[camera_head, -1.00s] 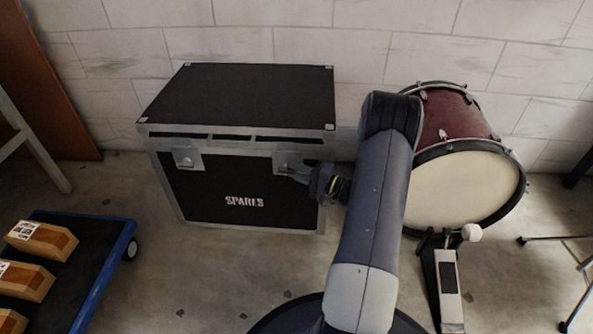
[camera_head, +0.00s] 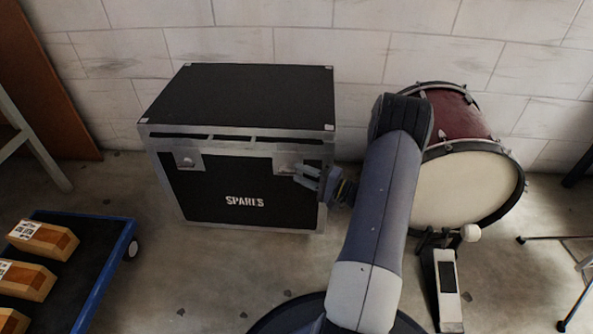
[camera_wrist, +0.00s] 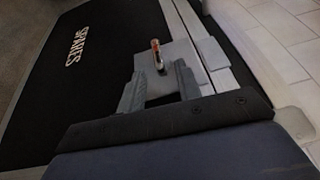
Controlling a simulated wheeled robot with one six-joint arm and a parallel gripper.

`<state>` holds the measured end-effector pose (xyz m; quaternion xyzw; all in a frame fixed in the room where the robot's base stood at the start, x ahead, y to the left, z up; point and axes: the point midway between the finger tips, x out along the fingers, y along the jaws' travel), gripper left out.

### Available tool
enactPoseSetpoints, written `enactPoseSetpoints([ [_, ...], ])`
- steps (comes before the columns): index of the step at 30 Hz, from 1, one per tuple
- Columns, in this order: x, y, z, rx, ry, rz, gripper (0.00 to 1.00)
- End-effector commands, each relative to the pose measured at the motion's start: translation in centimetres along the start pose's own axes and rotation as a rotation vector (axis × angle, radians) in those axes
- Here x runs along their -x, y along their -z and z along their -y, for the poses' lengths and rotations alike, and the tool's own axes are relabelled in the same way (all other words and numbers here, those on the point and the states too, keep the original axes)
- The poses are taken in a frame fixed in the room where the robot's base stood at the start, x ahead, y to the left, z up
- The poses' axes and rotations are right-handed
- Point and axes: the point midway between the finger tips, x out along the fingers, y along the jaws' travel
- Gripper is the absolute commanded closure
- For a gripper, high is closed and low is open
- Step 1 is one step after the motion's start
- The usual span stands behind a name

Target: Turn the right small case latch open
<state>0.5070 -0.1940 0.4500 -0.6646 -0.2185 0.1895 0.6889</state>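The black case marked SPARES (camera_head: 240,190) stands against the wall with its lid down. Its right latch sits on a grey plate (camera_head: 285,162) at the upper right of the front, partly hidden by my gripper in the head view. In the wrist view the latch (camera_wrist: 157,55) is a small upright piece with a reddish end on its plate (camera_wrist: 178,52). My gripper (camera_wrist: 160,72) is open, its two fingers spread on either side of the latch line, with the latch just beyond the fingertips. My gripper (camera_head: 305,176) also shows in the head view. Contact cannot be told.
The left latch (camera_head: 187,161) is on the same case front. A red bass drum (camera_head: 455,185) with a pedal (camera_head: 447,275) stands to the right. A blue-edged cart (camera_head: 105,265) with wooden blocks is at the left. The floor before the case is clear.

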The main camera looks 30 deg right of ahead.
Motion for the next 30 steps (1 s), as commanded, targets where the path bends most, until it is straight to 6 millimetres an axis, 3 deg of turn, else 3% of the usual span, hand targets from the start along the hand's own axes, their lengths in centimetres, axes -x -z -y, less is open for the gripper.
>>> enactPoseSetpoints([
  [6,4.5,0.1,0.2,-0.002,-0.001,-0.004,0.67],
  [12,7.3,0.0,0.1,-0.001,-0.001,-0.002,0.67],
  [19,8.3,-0.1,0.0,0.0,0.0,0.002,0.67],
  [30,7.6,-0.1,-0.1,0.0,-0.001,0.003,0.67],
])
